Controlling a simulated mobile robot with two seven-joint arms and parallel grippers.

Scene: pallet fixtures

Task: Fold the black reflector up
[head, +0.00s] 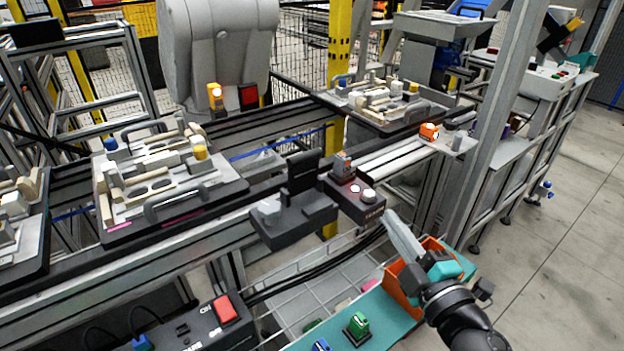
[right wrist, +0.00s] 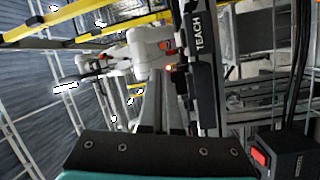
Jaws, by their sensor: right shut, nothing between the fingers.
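A black upright plate (head: 302,172), which looks like the reflector, stands on a dark bracket (head: 295,218) at the side of the conveyor in the head view. It appears upright, though its hinge is too small to make out. My right gripper (head: 391,218) is to the right of and nearer than the plate, clear of it, with its pale fingers pointing up and left. The fingers are shut and empty. They also show in the right wrist view (right wrist: 160,85). I cannot make out the reflector in the right wrist view. My left gripper is not in view.
A dark button box (head: 372,212) marked TEACH sits right of the bracket. An orange bin (head: 400,285) lies below my right gripper on a teal shelf (head: 392,325). Pallets with fixtures (head: 215,195) stand on the conveyor. A box with a red switch (head: 226,309) is at the front.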

